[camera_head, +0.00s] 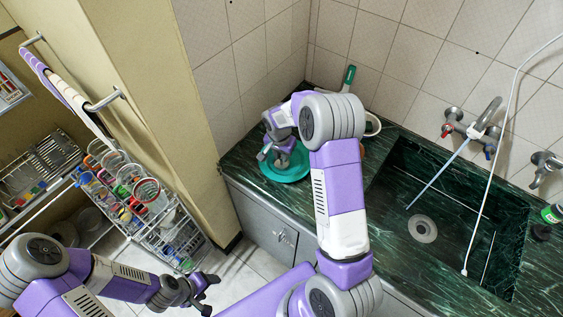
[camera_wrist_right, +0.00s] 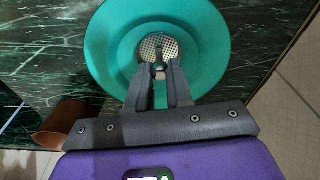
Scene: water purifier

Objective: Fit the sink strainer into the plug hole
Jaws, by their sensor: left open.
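The sink strainer (camera_wrist_right: 172,44), a round perforated metal disc with a small knob, lies in a teal dish (camera_wrist_right: 215,45) on the counter. In the right wrist view my right gripper (camera_wrist_right: 159,70) has its fingertips at the strainer's knob, with a narrow gap between the fingers. I cannot tell whether they press on the knob. In the head view this gripper (camera_head: 281,160) is over the teal dish (camera_head: 289,174), and the strainer is hidden. The plug hole (camera_head: 422,228) is a pale ring in the sink floor. My left gripper (camera_head: 207,293) is open and empty, low over the floor.
The dark green sink (camera_head: 455,215) is sunk into the counter right of my right arm. A tap (camera_head: 484,122) and a white hose (camera_head: 494,165) hang over it. A green-handled tool (camera_head: 348,77) stands at the wall. A rack of cups (camera_head: 140,200) is at left.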

